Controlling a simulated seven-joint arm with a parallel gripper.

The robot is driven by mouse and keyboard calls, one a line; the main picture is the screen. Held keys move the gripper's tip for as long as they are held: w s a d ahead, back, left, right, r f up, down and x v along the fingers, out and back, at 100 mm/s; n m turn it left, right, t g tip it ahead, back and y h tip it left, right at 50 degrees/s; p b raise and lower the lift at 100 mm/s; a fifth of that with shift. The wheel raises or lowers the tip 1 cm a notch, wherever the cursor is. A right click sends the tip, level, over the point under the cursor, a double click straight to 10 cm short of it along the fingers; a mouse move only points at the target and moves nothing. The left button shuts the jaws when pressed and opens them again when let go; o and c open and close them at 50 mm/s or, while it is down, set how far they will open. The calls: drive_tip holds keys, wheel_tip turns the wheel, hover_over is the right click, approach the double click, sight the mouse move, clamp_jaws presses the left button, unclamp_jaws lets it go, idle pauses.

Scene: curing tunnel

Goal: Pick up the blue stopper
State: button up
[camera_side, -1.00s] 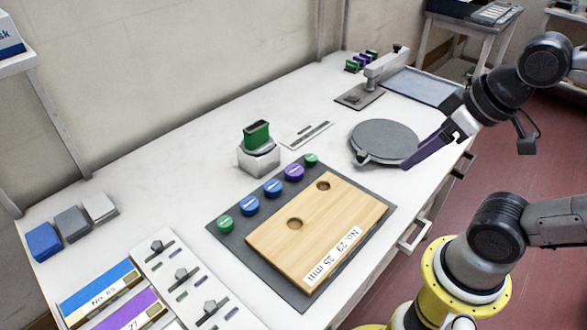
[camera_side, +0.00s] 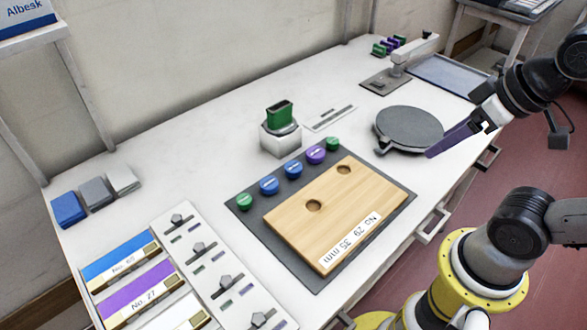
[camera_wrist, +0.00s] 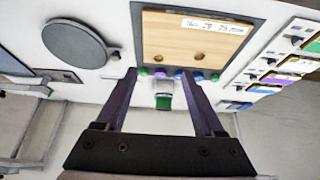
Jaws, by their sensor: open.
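Two blue stoppers, the left one (camera_side: 269,184) and the right one (camera_side: 294,169), stand in a row on a dark mat (camera_side: 244,224), between a green stopper (camera_side: 244,201) on the left and a purple stopper (camera_side: 315,154) on the right. In the wrist view the blue stoppers (camera_wrist: 179,75) (camera_wrist: 197,76) are small, and the right finger partly overlaps that area. My gripper (camera_side: 432,154) has long purple fingers and is above the table near the grey round disc, well right of the stoppers. In the wrist view my gripper (camera_wrist: 160,76) is open and empty.
A wooden board (camera_side: 325,212) with two holes lies on the mat. A white block with a green top (camera_side: 279,115) stands behind the stoppers. The grey disc (camera_side: 408,128) lies to the right. Slotted trays (camera_side: 200,250) and coloured blocks (camera_side: 68,208) are at left.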

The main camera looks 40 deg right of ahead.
drive_tip(key=shift+o, duration=1.4)
